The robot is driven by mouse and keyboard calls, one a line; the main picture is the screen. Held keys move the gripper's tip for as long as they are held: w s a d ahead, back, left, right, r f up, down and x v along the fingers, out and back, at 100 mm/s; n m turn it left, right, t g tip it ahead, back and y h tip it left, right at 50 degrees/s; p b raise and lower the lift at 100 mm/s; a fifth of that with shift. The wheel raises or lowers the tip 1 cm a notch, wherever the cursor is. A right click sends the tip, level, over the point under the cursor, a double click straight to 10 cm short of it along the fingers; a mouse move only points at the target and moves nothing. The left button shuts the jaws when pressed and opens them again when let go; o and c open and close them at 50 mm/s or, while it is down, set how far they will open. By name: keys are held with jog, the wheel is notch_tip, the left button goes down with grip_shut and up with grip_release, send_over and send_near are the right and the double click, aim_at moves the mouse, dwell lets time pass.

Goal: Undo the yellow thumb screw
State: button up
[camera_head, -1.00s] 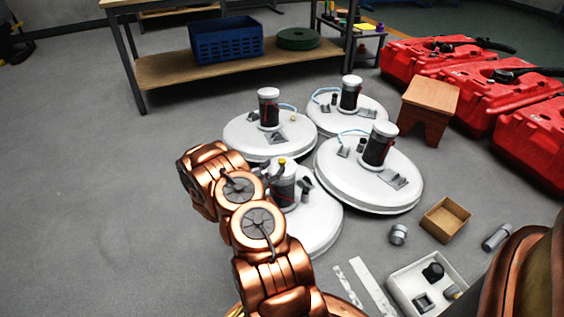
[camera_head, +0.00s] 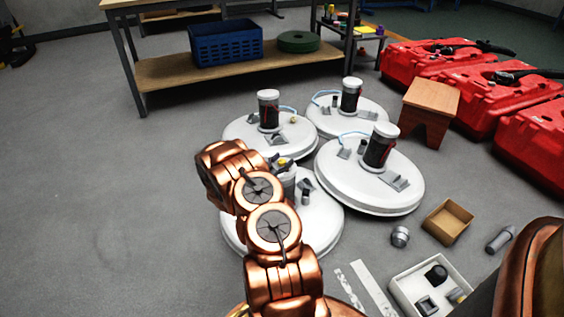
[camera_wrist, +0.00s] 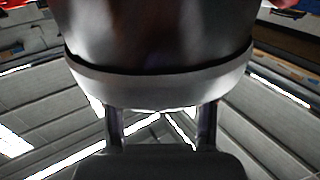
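The yellow thumb screw (camera_head: 282,161) is a small yellow spot at the top of the grey motor (camera_head: 290,184) on the front white tank lid (camera_head: 325,220). My copper arm covers the left part of that lid and motor. The end of my arm is close beside the screw on its left; contact cannot be told. In the wrist view a large dark cylinder with a grey rim fills the top. Two dark fingers of my gripper (camera_wrist: 160,125) stand apart below it, and their tips are hidden. The screw cannot be made out there.
Three more white lids stand close behind and to the right, including the right one (camera_head: 365,190). A cardboard box (camera_head: 462,208), a white parts tray (camera_head: 458,310) and loose grey cylinders lie at right. A wooden stool (camera_head: 431,98) and red tanks (camera_head: 470,95) stand beyond. Floor at left is clear.

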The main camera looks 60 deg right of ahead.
grip_shut()
jog(key=shift+r+n+t+p, duration=0.1)
jog(key=shift+n+t+p, duration=0.3)
jog(key=shift+t, duration=0.1)
